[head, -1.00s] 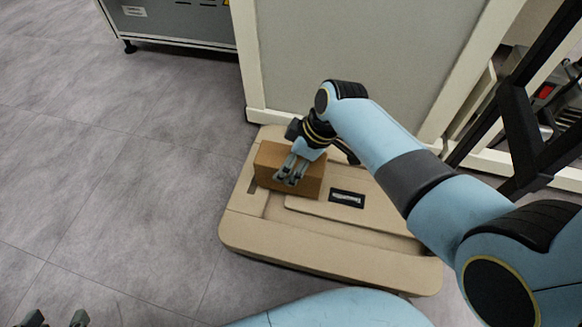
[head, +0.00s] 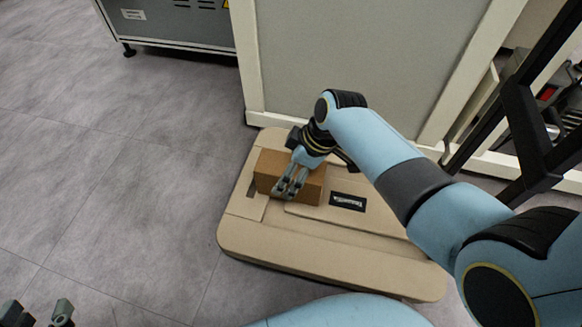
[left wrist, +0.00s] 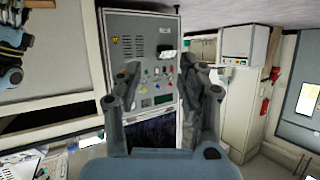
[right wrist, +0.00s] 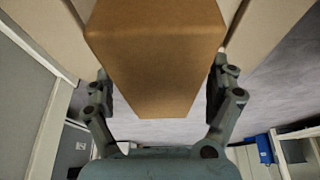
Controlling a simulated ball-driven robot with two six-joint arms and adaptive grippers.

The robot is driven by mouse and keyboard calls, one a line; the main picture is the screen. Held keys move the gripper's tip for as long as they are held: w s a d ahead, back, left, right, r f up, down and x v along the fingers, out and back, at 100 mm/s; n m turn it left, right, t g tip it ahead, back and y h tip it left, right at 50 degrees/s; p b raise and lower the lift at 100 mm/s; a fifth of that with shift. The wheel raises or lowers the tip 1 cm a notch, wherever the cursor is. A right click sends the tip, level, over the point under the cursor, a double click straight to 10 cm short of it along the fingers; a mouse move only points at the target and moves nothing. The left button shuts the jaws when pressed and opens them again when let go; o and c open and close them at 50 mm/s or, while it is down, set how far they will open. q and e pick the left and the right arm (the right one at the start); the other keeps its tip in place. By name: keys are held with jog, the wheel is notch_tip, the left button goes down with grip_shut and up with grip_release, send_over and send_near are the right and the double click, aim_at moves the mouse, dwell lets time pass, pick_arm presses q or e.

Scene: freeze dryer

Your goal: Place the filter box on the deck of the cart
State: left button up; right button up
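The filter box (head: 310,185) is a plain brown carton. It is at the back left of the beige cart (head: 330,262), low over or on its deck; I cannot tell whether its underside touches. My right gripper (head: 290,183) comes down over the box, and a finger shows against its near face. In the right wrist view the box (right wrist: 155,50) fills the space between the fingers of my right gripper (right wrist: 160,85), which look closed on its two sides. My left gripper (head: 40,312) is at the bottom left, away from the cart. Its fingers (left wrist: 160,75) are apart and empty.
A grey panel with a cream frame (head: 350,60) stands right behind the cart. A grey cabinet (head: 170,28) stands at the back left. A black frame (head: 520,125) rises at the right. The floor (head: 110,180) left of the cart is clear.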

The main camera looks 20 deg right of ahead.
jog(key=shift+r, duration=0.1)
jog(key=shift+r, duration=0.2)
jog(key=p+v, duration=0.3)
jog(key=v, duration=0.1)
jog(key=shift+d+r, duration=0.15)
jog(key=shift+r, duration=0.2)
jog(key=p+v, duration=0.4)
jog(key=v, duration=0.2)
jog(key=shift+s, duration=0.1)
pick_arm(q)
jog(key=s+r+g, duration=0.3)
jog(key=r+g, duration=0.3)
jog(key=g, duration=0.4)
jog(key=shift+s+a+r+y+p, duration=0.2)
jog(key=shift+a+r+y+p, duration=0.1)
jog(key=shift+a, duration=0.15)
pick_arm(e)
jog(key=shift+s+d+r, duration=0.2)
jog(key=shift+r, duration=0.15)
